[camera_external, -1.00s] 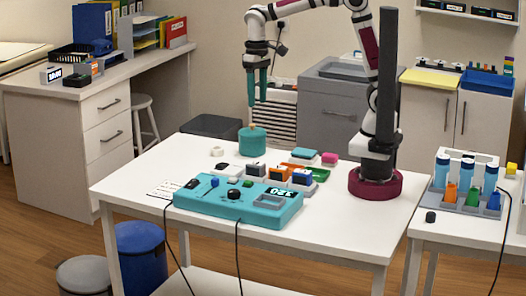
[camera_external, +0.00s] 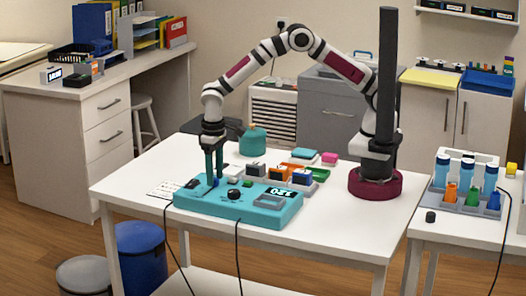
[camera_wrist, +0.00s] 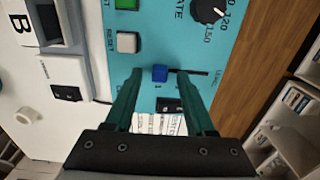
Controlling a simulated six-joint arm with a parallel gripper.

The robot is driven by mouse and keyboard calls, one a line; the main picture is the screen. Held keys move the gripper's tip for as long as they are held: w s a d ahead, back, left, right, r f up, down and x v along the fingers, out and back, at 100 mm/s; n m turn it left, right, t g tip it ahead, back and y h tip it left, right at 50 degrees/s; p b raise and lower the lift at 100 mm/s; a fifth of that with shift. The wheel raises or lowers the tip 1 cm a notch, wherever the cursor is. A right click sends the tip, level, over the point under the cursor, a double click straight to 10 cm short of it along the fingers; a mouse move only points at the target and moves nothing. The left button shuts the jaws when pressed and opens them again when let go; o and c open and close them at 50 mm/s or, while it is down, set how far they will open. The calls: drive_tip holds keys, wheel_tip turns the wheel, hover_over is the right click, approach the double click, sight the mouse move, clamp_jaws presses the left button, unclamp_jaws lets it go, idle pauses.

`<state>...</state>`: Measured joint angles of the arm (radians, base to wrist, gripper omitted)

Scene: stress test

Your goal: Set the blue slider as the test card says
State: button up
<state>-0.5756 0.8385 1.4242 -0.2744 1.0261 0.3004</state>
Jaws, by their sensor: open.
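The teal test unit (camera_external: 255,211) lies on the white table. Its blue slider (camera_wrist: 160,73) sits at the left end of the visible dark slot in the wrist view, with the slot running right toward a "LEVEL" label. My gripper (camera_wrist: 162,76) is open, with one green finger on each side of the slider and a visible gap to it. In the external view my gripper (camera_external: 214,182) points down over the unit's left part, mostly hiding the slider. A white card with dark print (camera_external: 165,189) lies left of the unit; its text is too small to read.
A black knob (camera_wrist: 206,10), a white RESET button (camera_wrist: 128,42) and a green button (camera_wrist: 127,4) are near the slider. Several small blocks and trays (camera_external: 298,174) and a teal pot (camera_external: 253,141) stand behind the unit. The table's right front is clear.

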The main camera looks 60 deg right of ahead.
drive_tip(key=shift+f, duration=0.3)
clamp_jaws()
drive_tip(key=shift+a, duration=0.15)
idle(1.1)
